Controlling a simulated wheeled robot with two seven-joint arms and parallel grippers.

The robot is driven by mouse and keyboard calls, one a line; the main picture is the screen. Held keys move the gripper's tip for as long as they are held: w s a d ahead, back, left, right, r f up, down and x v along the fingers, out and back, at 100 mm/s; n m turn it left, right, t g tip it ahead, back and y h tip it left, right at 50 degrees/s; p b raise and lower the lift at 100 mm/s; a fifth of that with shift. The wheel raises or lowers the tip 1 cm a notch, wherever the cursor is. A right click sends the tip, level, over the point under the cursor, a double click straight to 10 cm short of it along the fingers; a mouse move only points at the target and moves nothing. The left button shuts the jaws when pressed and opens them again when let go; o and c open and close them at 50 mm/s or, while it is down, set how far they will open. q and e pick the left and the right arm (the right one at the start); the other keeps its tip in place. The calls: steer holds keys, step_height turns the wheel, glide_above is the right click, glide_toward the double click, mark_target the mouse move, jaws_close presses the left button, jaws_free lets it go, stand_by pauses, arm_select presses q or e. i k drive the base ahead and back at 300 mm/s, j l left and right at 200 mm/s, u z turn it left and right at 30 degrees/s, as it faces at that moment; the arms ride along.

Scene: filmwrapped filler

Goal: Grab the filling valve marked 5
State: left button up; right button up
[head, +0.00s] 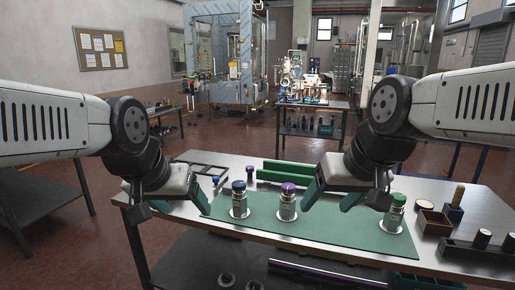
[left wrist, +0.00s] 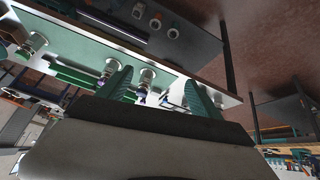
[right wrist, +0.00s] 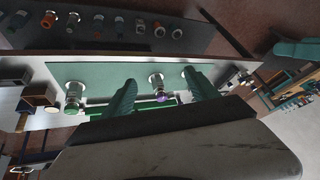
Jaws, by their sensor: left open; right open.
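Three small filling valves stand on a green mat (head: 330,235): one with a dark blue top (head: 239,199), one with a purple top (head: 288,202) and one with a green top (head: 394,212). Their labels are too small to read, so I cannot tell which is marked 5. My left gripper (head: 172,204) is open and empty, left of the dark blue valve. My right gripper (head: 345,198) is open and empty above the mat, between the purple and green valves. In the right wrist view the purple valve (right wrist: 157,86) appears between the fingers, apart from them.
Green rails (head: 290,172) lie behind the mat. Small wooden boxes (head: 434,222) and a dark holder (head: 478,252) with round pieces stand at the right. Two small capped pieces (head: 249,174) stand at the back left. A lower shelf holds more parts. The mat's front middle is clear.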

mark_target(286, 214)
steer(key=i+j+z, duration=0.1)
steer(key=z, duration=0.3)
steer(key=i+j+z, duration=0.2)
steer(key=z, duration=0.15)
steer(key=i+j+z, duration=0.25)
steer(key=z, duration=0.15)
